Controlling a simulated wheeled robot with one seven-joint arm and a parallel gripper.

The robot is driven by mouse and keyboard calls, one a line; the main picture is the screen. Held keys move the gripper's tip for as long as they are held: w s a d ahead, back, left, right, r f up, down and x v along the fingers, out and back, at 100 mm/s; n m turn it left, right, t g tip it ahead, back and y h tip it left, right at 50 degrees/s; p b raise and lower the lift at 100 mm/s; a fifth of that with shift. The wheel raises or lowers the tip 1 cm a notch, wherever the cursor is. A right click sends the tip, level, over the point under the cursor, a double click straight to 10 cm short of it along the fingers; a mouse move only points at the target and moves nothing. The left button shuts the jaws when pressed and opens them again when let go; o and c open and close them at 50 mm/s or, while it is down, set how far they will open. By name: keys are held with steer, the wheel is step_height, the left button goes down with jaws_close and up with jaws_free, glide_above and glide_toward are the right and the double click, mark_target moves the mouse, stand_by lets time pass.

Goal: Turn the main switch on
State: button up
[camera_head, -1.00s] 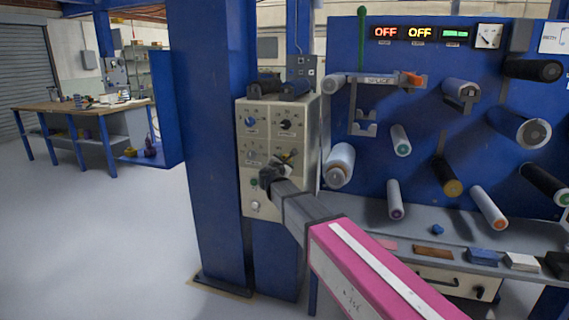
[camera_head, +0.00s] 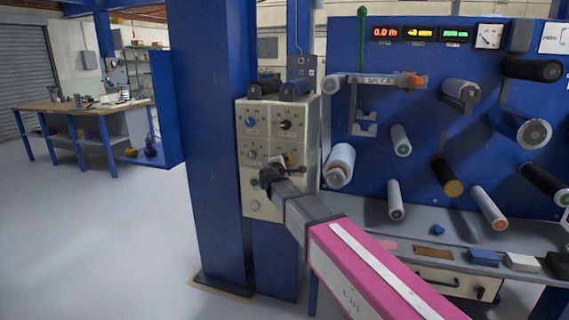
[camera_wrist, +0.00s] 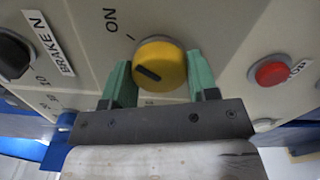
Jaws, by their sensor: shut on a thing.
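The main switch is a round yellow knob (camera_wrist: 160,64) with a dark slot, on a beige control box (camera_head: 309,130). The dark slot slants toward upper left to lower right. My gripper (camera_wrist: 160,82) is shut on the knob, one green finger on each side. In the head view my gripper (camera_head: 284,165) is at the front of the box and mostly hides the knob.
A red button (camera_wrist: 272,71) sits right of the knob, and a black knob (camera_wrist: 12,54) labelled "BRAKE N" sits left. Lit displays (camera_head: 383,33) read numbers on the blue roller panel (camera_head: 400,100). A blue column (camera_head: 205,150) stands left of the box.

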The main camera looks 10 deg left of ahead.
stand_by(0.6)
steer(key=o, duration=0.9)
steer(key=shift+o, duration=0.2)
steer(key=shift+s, duration=0.15)
steer(key=s, duration=1)
steer(key=shift+s+a, duration=0.3)
steer(key=shift+a, duration=0.1)
steer(key=shift+d+f, duration=0.1)
